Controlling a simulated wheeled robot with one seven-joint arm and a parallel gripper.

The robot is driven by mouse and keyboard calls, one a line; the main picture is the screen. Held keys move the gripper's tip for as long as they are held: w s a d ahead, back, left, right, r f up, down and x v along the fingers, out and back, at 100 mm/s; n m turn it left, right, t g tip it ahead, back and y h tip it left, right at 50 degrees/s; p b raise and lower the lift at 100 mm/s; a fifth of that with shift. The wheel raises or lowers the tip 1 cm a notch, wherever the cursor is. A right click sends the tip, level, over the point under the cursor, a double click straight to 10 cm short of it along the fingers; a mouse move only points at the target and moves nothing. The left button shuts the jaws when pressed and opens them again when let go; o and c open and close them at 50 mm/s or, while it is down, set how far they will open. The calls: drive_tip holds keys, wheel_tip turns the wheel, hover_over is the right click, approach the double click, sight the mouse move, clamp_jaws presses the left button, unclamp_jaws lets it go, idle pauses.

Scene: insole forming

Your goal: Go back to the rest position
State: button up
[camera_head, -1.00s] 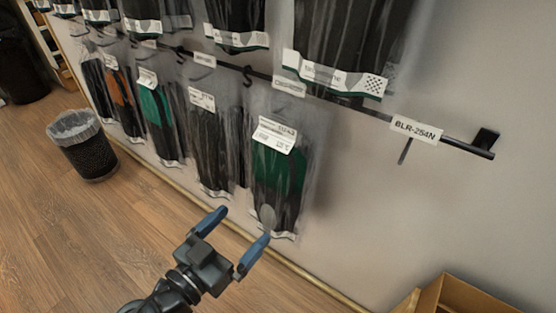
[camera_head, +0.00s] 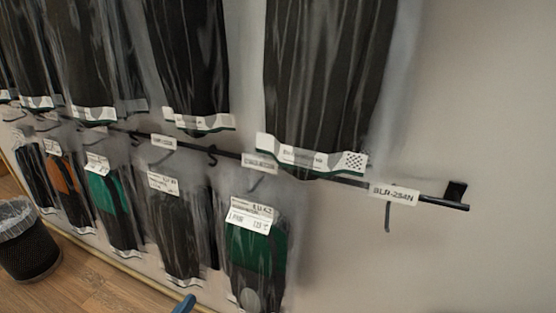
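Only one blue fingertip of my gripper (camera_head: 184,304) shows, at the bottom edge of the head view. The other finger and the rest of the gripper are out of the picture, so I cannot tell its opening. The fingertip is low in the picture, below the hanging packages. The nearest package, with a green and black insole (camera_head: 256,250), hangs on the wall rail to the right of the fingertip. Nothing is seen in the visible part of the gripper.
A black rail (camera_head: 345,181) on the wall carries several bagged insoles, with larger dark bags (camera_head: 325,85) above. A label BLR-254N (camera_head: 394,195) sits by an empty hook at right. A mesh bin (camera_head: 28,248) stands on the wooden floor at left. The right wall is bare.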

drive_tip(key=s+d+f+n+g+y, duration=0.3)
drive_tip(key=d+f+n, duration=0.1)
drive_tip(key=d+f, duration=1.1)
drive_tip(key=s+d+r+n+g+y, duration=0.2)
drive_tip(key=s+d+y, duration=0.2)
drive_tip(key=s+d, duration=1.1)
drive_tip(key=s+d+r+m+t, duration=0.1)
drive_tip(key=s+r, duration=0.3)
drive_tip(key=r, duration=0.3)
drive_tip(key=s+d+r+m+t+h, duration=0.1)
drive_tip(key=s+d+r+t, duration=0.1)
drive_tip(key=s+r, duration=0.45)
drive_tip(key=s+d+r+m+t, duration=0.1)
drive_tip(key=s+r, duration=0.1)
drive_tip(key=r, duration=0.7)
wheel_tip(320, 180, up, 30)
drive_tip(key=p, duration=3)
drive_tip(key=shift+s+r, duration=0.15)
drive_tip(key=shift+a, duration=0.1)
